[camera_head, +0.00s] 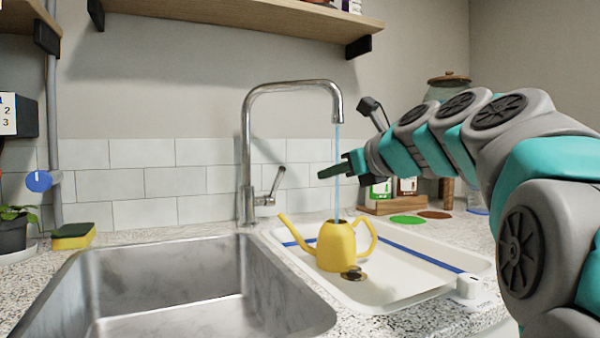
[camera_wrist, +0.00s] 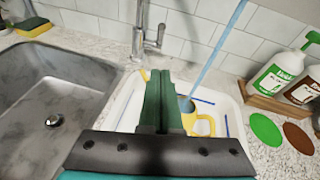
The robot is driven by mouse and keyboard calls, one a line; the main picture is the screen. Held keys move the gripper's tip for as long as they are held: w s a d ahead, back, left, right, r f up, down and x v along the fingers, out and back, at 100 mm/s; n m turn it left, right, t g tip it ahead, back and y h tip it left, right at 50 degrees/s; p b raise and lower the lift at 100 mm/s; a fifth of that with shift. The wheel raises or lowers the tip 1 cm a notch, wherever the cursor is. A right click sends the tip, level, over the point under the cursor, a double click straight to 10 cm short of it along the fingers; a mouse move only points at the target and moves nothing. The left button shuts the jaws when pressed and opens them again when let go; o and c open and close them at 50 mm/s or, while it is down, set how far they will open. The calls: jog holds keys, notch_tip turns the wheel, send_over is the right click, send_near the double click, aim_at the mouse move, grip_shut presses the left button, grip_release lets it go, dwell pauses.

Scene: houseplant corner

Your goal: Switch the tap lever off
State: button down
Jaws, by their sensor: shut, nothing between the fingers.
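The metal tap (camera_head: 245,150) stands behind the sink, its spout arched to the right. Its lever (camera_head: 276,184) is on the right side near the base, tilted up and to the right; it also shows in the wrist view (camera_wrist: 161,35). A blue stream of water (camera_head: 337,170) falls from the spout into a yellow watering can (camera_head: 335,245) on a white tray (camera_head: 395,290). My gripper (camera_head: 322,174) is shut and empty, to the right of the lever and apart from it, by the stream. In the wrist view my fingers (camera_wrist: 163,75) hide part of the can.
The steel sink (camera_head: 180,290) is empty at left. A yellow-green sponge (camera_head: 74,236) and a potted plant (camera_head: 12,228) are at far left. Bottles (camera_wrist: 277,75) stand in a wooden holder at right, by green (camera_wrist: 266,129) and brown (camera_wrist: 298,138) discs. A shelf (camera_head: 240,18) hangs above.

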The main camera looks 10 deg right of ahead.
jog(key=b, duration=0.1)
send_near(283, 174)
notch_tip(283, 174, down, 4)
jog(key=w, duration=0.2)
jog(key=shift+w+a+r, duration=0.45)
jog(key=shift+w+r, duration=0.1)
jog(key=shift+w, duration=0.2)
jog(key=shift+w+a+r, duration=0.4)
jog(key=shift+w+r, duration=0.2)
jog(key=shift+w, duration=0.2)
jog(key=shift+r, duration=0.15)
